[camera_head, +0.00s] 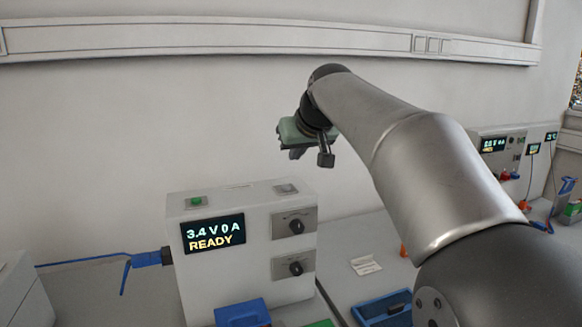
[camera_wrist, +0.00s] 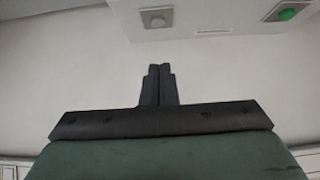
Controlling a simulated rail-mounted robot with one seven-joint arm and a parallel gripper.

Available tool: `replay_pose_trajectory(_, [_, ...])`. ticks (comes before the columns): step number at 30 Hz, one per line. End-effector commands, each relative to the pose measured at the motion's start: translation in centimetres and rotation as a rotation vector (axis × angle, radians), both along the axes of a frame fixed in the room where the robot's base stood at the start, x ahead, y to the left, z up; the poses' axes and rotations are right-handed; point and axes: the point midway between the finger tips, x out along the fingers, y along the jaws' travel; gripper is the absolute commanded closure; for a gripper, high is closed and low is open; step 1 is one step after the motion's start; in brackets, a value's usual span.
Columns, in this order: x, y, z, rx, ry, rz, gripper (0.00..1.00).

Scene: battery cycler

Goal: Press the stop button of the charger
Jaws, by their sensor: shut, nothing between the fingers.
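The charger (camera_head: 240,272) is a white box with a lit display (camera_head: 213,233) reading "3.4 V 0 A READY". A green button (camera_head: 196,201) is on its top at the left and a grey button (camera_head: 286,188) on its top at the right. In the wrist view the grey button (camera_wrist: 156,18) is near the top centre and the green button (camera_wrist: 288,14) at the top right. No stop label is readable on either. My gripper (camera_head: 296,154) is shut and empty, above and behind the charger's top right, apart from it. Its closed fingers (camera_wrist: 159,70) also show in the wrist view.
Two dark knobs (camera_head: 296,226) (camera_head: 295,268) are on the charger's front. A blue tray (camera_head: 383,308) and a white card (camera_head: 365,265) lie to the right. Another instrument (camera_head: 497,150) stands at the far right, beyond my arm.

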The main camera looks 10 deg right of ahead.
Motion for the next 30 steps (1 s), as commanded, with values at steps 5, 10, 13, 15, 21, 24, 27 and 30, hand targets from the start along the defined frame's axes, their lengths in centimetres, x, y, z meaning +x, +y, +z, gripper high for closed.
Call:
replay_pose_trajectory(5, [-1.2,-0.1,1.3,0.0,-0.002,0.0,1.0])
replay_pose_trajectory(10, [-1.4,-0.2,1.6,0.0,-0.001,0.0,1.0])
replay_pose_trajectory(13, [-1.4,-0.2,1.6,0.0,-0.001,0.0,1.0])
replay_pose_trajectory(15, [-1.4,-0.2,1.6,0.0,-0.002,0.001,1.0])
replay_pose_trajectory(21, [-1.4,-0.2,1.5,0.0,-0.002,0.001,1.0])
replay_pose_trajectory(24, [-1.4,-0.2,1.5,0.0,-0.002,0.001,1.0])
replay_pose_trajectory(27, [-1.6,0.0,1.1,0.0,0.007,0.001,1.0])
replay_pose_trajectory(30, [-3.1,0.5,-1.7,-0.006,0.066,-0.006,1.0])
